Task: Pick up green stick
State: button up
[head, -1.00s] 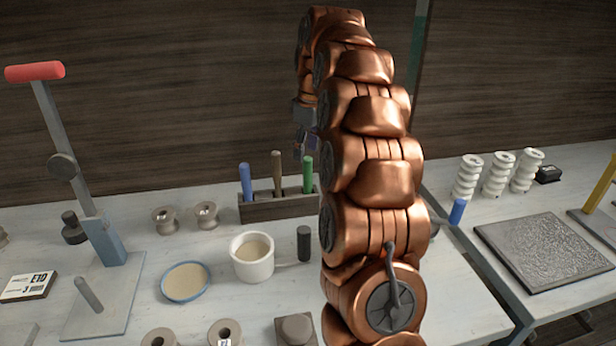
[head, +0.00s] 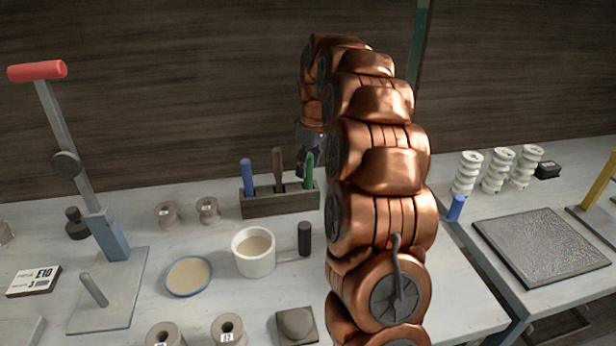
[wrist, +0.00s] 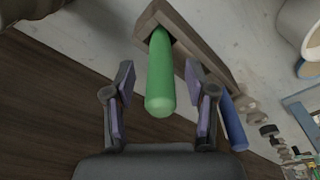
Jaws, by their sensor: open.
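The green stick (head: 309,171) stands upright in the right end of a dark wooden holder (head: 270,206) on the table. In the wrist view the green stick (wrist: 160,80) points towards the camera, between the two fingers of my gripper (wrist: 160,112). The fingers are apart, with a gap on each side of the stick. In the head view my gripper (head: 312,160) is just above and around the stick's top, partly hidden by my arm. The holder (wrist: 195,50) also shows in the wrist view, behind the stick.
A blue stick (head: 246,177) and a brown stick (head: 277,168) stand in the same holder. A cream mug (head: 252,252) and a dark cylinder (head: 304,238) stand in front. Several spools (head: 208,210) and a red-handled lever press (head: 65,165) are at left. A dark wall (head: 180,90) rises behind.

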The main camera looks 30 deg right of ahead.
jog(key=shift+a+f, duration=0.1)
jog(key=shift+f, duration=0.55)
grip_shut()
